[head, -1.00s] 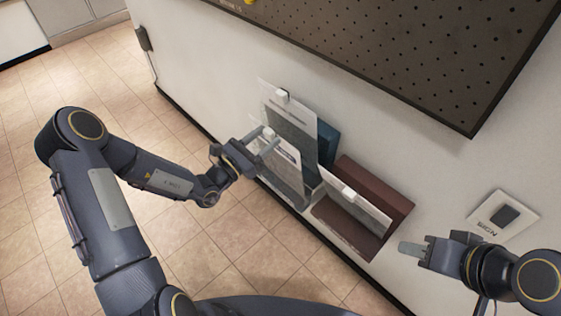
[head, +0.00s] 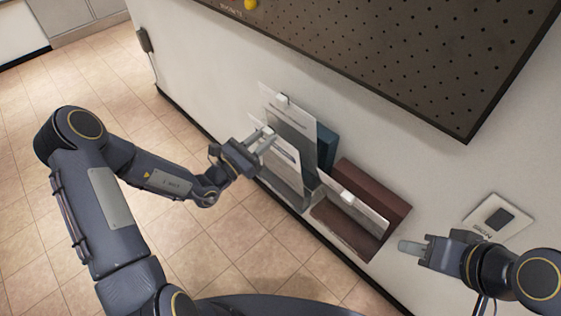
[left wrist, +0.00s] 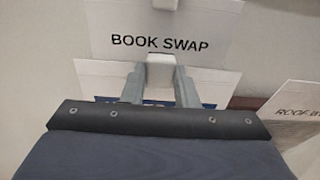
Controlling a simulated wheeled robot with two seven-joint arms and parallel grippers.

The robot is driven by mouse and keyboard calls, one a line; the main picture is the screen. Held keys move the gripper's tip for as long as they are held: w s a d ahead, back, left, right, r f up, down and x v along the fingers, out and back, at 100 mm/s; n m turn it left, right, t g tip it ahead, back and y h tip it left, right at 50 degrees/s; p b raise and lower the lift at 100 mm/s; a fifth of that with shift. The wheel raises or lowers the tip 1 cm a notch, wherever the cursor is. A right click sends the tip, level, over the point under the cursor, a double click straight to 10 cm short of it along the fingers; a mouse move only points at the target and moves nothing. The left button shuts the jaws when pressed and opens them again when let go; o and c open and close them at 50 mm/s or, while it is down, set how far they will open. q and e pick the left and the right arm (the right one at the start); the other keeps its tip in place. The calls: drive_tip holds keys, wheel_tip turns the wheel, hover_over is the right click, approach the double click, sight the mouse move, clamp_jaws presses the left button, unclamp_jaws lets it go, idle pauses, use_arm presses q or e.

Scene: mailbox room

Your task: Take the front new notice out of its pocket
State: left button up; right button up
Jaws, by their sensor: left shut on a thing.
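My left gripper (head: 270,139) is shut on the white tab (left wrist: 160,72) at the top of the front notice, a white sheet (head: 288,160). In the left wrist view the front notice (left wrist: 222,87) shows blue lettering, largely hidden by my gripper. Right behind it is a taller sheet (head: 293,124) reading BOOK SWAP (left wrist: 205,40), with its own white tab. I cannot tell whether the front notice's lower edge is still inside the pocket. My right gripper (head: 412,247) is at the right, its jaw gap unclear.
A brown pocket (head: 375,185) beside it holds another tabbed white notice (head: 360,211). A dark blue item (head: 327,152) stands behind the taller sheet. A dark pegboard (head: 420,50) hangs above, and a wall plate (head: 500,216) is at right. The tiled floor on the left is clear.

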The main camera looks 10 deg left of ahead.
use_arm(q)
wheel_tip(320, 180, up, 19)
drive_tip(key=s+a+p, duration=0.2)
drive_tip(key=p, duration=1.3)
drive_tip(key=shift+s+f+p, duration=0.2)
drive_tip(key=shift+s+p, duration=0.05)
drive_tip(key=shift+p, duration=0.05)
drive_tip(key=shift+s, duration=0.1)
drive_tip(key=r+v, duration=0.1)
drive_tip(key=v, duration=0.8)
drive_tip(key=shift+s+a+r+p, duration=0.25)
drive_tip(key=shift+s+a+p, duration=0.05)
drive_tip(key=shift+s+p, duration=0.05)
idle(0.5)
drive_tip(key=shift+d, duration=0.1)
